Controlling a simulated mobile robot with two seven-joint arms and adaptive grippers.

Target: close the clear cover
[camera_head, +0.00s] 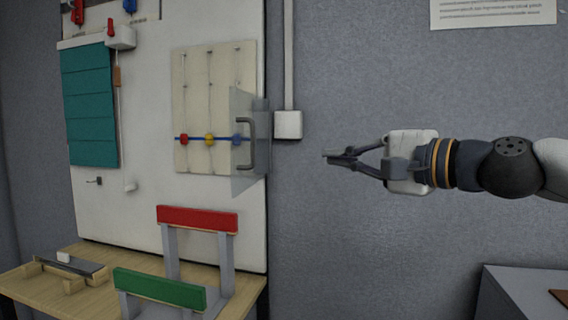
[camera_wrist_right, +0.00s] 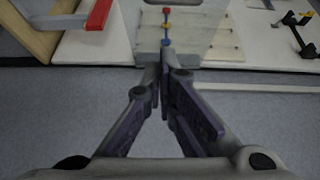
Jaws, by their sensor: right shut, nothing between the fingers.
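The clear cover (camera_head: 243,175) is a see-through panel with a dark curved handle (camera_head: 251,142). It stands swung out from the right side of a cream panel (camera_head: 190,95), which bears a blue rod with red, yellow and blue beads. The cover also shows in the right wrist view (camera_wrist_right: 190,50), beyond the fingertips. My right gripper (camera_head: 328,155) is shut and empty, to the right of the cover and apart from it in the head view. It also shows in the right wrist view (camera_wrist_right: 162,75). My left gripper is out of view.
A white board (camera_head: 120,210) carries the panel and a teal blind (camera_head: 90,105). Below, a wooden table (camera_head: 40,295) holds a red-topped stand (camera_head: 197,218) and a green bar (camera_head: 158,287). A grey box (camera_head: 520,295) is at lower right. Space around my right gripper looks clear.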

